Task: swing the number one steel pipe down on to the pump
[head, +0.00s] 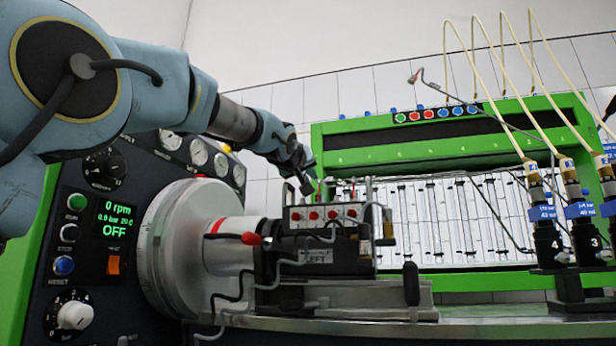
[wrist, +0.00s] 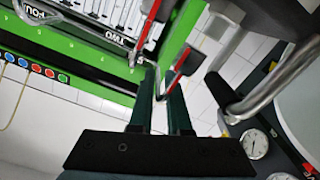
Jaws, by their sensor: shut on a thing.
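The pump (head: 325,240) is a dark body with a row of red caps and a label reading LEFT, mounted to the right of the large silver drive disc. My gripper (head: 305,186) is just above the pump's back left corner. In the wrist view my gripper (wrist: 164,75) shows two dark green fingers close together, with a thin grey steel pipe (wrist: 160,88) between them. The pipe's number cannot be read, and most of it is hidden in the head view. A dark thin steel pipe (head: 465,100) stands raised at the right, its bent end free in the air.
A green frame (head: 350,158) with glass tubes stands behind the pump. Injectors (head: 545,215) with cream hoses stand at the right. The control panel (head: 117,235) reads 0 rpm and OFF. Gauges (wrist: 255,143) are close at the wrist view's right.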

